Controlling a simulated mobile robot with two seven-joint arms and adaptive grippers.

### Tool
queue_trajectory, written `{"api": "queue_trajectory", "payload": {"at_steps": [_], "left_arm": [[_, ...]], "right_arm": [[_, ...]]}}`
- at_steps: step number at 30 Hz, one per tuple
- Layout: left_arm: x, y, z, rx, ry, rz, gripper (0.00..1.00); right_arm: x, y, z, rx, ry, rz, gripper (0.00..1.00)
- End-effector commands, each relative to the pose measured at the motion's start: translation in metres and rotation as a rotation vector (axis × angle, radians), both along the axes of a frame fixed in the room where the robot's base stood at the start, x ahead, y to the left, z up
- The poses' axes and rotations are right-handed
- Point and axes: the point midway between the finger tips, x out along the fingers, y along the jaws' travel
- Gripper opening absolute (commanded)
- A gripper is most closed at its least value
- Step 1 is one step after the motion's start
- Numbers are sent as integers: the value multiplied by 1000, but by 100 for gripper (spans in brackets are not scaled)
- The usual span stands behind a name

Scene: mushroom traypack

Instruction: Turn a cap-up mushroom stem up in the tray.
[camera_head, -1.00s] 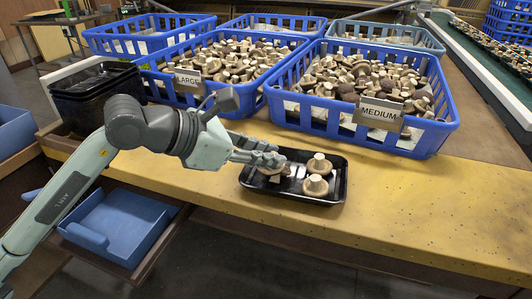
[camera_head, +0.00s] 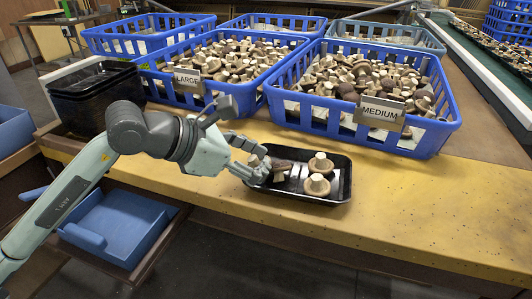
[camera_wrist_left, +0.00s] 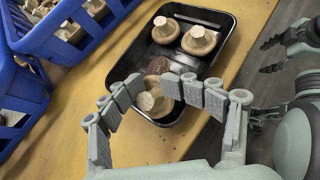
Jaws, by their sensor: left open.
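The black tray (camera_head: 338,196) lies on the yellow table. Two mushrooms stand stem up in it, one farther back (camera_head: 320,163) and one in front (camera_head: 316,186); both show in the wrist view, (camera_wrist_left: 165,30) and (camera_wrist_left: 198,40). My left gripper (camera_head: 264,172) is low at the tray's left end, and its fingers are apart in the wrist view (camera_wrist_left: 150,92). Between and just beyond the fingertips are a dark brown cap (camera_wrist_left: 158,65) and a pale stem end (camera_wrist_left: 146,101). The fingers partly hide them, so I cannot tell whether they are one mushroom. My right gripper (camera_wrist_left: 270,56) shows with fingers apart.
Blue crates of mushrooms, with a LARGE sign (camera_head: 188,82) and a MEDIUM sign (camera_head: 380,113), stand behind the tray. Stacked black trays (camera_head: 95,95) stand at the left. The table is clear to the tray's right. Its front edge is close to the tray.

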Motion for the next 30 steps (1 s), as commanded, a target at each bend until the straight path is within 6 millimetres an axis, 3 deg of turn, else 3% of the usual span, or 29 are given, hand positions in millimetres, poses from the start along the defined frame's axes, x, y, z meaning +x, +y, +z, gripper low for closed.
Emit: {"api": "queue_trajectory", "payload": {"at_steps": [1, 16, 30], "left_arm": [[-6, -2, -15, 12, 34, -10, 42], [-8, 1, -2, 3, 18, -11, 42], [-45, 66, 48, 8, 20, -8, 42]], "right_arm": [[0, 0, -2, 0, 0, 0, 62], [1, 0, 1, 0, -4, -1, 62], [0, 0, 1, 1, -2, -1, 62]]}}
